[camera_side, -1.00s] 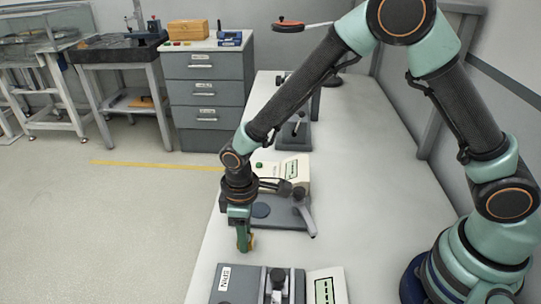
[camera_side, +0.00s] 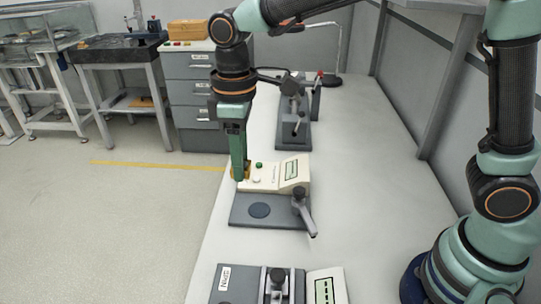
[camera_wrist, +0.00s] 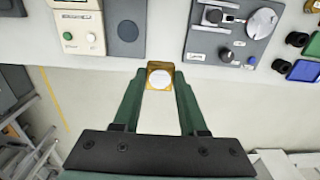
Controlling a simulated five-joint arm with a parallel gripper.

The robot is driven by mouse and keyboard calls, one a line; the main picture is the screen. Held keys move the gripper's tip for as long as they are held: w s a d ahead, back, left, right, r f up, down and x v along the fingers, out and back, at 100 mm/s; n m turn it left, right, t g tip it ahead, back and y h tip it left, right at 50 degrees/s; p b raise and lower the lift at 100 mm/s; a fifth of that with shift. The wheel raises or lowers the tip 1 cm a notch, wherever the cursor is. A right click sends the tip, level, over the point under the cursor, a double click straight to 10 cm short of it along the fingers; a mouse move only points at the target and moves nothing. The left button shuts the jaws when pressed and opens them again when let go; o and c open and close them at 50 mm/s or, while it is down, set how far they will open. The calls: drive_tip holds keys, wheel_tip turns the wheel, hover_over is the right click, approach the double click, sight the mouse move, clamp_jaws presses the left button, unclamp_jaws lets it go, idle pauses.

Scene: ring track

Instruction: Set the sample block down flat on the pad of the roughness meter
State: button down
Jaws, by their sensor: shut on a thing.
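My gripper (camera_side: 240,170) is shut on the sample block (camera_wrist: 159,80), a small brass-coloured block with a pale round face. In the wrist view the block sits between the two green fingertips (camera_wrist: 159,76). In the side view only a little of the block (camera_side: 242,177) shows at the fingertips. The roughness meter appears to be the grey-based unit (camera_side: 280,217) with a cream display housing (camera_side: 292,175). Its pad looks like the dark round disc (camera_side: 260,210), which also shows in the wrist view (camera_wrist: 127,31). The block is apart from the pad, behind and left of it in the side view.
A lever arm (camera_side: 306,213) stands at the meter's right side. Another device (camera_side: 243,287) with a display lies nearer on the bench, and a grey stand (camera_side: 293,130) stands farther back. The bench (camera_side: 365,180) is clear to the right.

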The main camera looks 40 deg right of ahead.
drive_tip(key=w+d+r, duration=0.1)
drive_tip(key=w+d, duration=0.3)
drive_tip(key=d, duration=0.3)
hover_over(259, 210)
wheel_tip(259, 210, down, 15)
drive_tip(key=shift+s, duration=0.1)
drive_tip(key=shift+f, duration=2.2)
drive_tip(key=shift+f, duration=0.15)
drive_tip(key=shift+c, duration=2.2)
unclamp_jaws()
